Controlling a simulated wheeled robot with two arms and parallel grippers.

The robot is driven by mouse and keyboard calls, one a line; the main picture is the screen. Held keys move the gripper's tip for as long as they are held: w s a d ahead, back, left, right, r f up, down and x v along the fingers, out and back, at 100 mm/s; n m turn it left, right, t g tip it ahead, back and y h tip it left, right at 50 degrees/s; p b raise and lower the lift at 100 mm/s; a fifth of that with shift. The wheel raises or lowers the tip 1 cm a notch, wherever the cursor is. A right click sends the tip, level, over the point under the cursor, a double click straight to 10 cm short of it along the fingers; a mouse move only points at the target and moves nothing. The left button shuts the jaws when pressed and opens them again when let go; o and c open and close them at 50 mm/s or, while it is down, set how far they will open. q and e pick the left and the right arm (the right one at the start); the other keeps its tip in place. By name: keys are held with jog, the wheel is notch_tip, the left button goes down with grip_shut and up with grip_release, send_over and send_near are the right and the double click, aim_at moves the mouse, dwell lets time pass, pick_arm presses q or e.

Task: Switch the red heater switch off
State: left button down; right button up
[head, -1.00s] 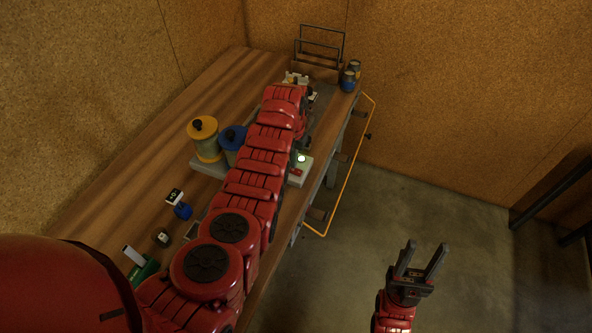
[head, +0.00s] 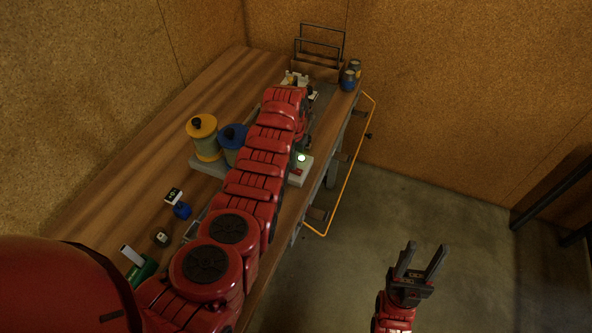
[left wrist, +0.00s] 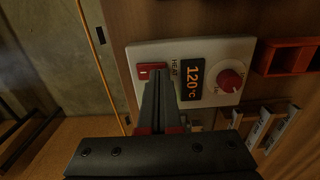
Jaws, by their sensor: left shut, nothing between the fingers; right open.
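The red heater switch (left wrist: 151,71) sits on a pale panel (left wrist: 215,50) in the left wrist view, beside the label HEAT. An orange display (left wrist: 192,79) reads 120°C, with a round red knob (left wrist: 229,81) to its right. My left gripper (left wrist: 160,78) is shut and empty, its tips right at the switch and overlapping its edge. I cannot tell whether they touch. My right gripper (head: 421,247) is open and empty over the floor.
A yellow-lidded jar (head: 204,137) and a blue-lidded jar (head: 233,137) stand left of my arm. An orange rail (head: 350,165) runs along that edge. Wire racks (head: 320,42) stand at the back.

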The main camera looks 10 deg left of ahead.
pick_arm(q)
jog(key=shift+f, duration=0.35)
jog(key=shift+r, duration=0.2)
jog(key=shift+r+p, duration=0.7)
jog(key=shift+r, duration=0.6)
notch_tip(320, 180, up, 2)
jog(key=shift+r+p, duration=0.1)
jog(key=shift+p, duration=0.3)
jog(key=shift+r, duration=1)
jog(key=shift+f, duration=0.1)
